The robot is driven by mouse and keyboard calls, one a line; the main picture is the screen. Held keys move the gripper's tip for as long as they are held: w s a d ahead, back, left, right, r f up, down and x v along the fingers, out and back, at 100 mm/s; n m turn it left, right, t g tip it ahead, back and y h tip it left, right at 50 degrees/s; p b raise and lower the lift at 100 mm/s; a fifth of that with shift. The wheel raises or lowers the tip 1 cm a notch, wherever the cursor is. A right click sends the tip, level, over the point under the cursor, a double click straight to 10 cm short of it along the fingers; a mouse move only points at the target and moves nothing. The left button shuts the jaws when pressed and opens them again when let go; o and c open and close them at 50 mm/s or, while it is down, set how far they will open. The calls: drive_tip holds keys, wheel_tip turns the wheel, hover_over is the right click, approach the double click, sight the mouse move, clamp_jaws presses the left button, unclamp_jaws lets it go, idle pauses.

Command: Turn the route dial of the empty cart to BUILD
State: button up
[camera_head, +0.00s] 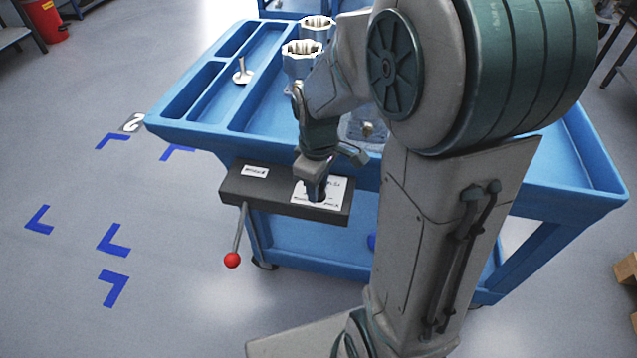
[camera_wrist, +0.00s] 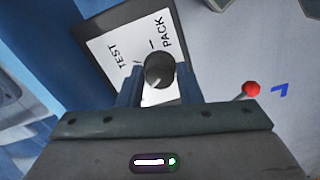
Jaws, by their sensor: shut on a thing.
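The blue cart (camera_head: 190,131) stands in the middle of the head view, with several things on its top tray. A dark control box (camera_head: 272,200) is fixed to its near side and carries a white dial plate (camera_head: 338,190). In the wrist view the plate (camera_wrist: 110,70) shows the words TEST and PACK; BUILD is not visible. The dark round route dial (camera_wrist: 159,68) stands on the plate. My gripper (camera_wrist: 159,82) is shut on the dial, one finger on each side. In the head view my gripper (camera_head: 317,185) covers most of the dial. I cannot tell where its pointer is.
A lever with a red knob (camera_head: 232,260) hangs from the box's left end. Pale machined housings (camera_head: 302,60) and a small pegged piece (camera_head: 242,74) sit on the cart. Blue floor marks (camera_head: 113,240) lie on clear floor to the left.

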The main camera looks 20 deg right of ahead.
drive_tip(key=shift+s, duration=0.1)
drive_tip(key=o, duration=1)
drive_tip(key=shift+c, duration=0.2)
wheel_tip(320, 180, up, 14)
drive_tip(key=p, duration=0.2)
drive_tip(key=shift+p, duration=0.3)
drive_tip(key=shift+f, duration=0.1)
drive_tip(key=s+r+m+t+p, duration=0.2)
drive_tip(key=s+r+m+p, duration=0.6)
drive_tip(key=s+m+p, duration=0.1)
drive_tip(key=shift+s+t+p, duration=0.4)
drive_tip(key=shift+s+p, duration=0.2)
drive_tip(key=shift+s, duration=0.1)
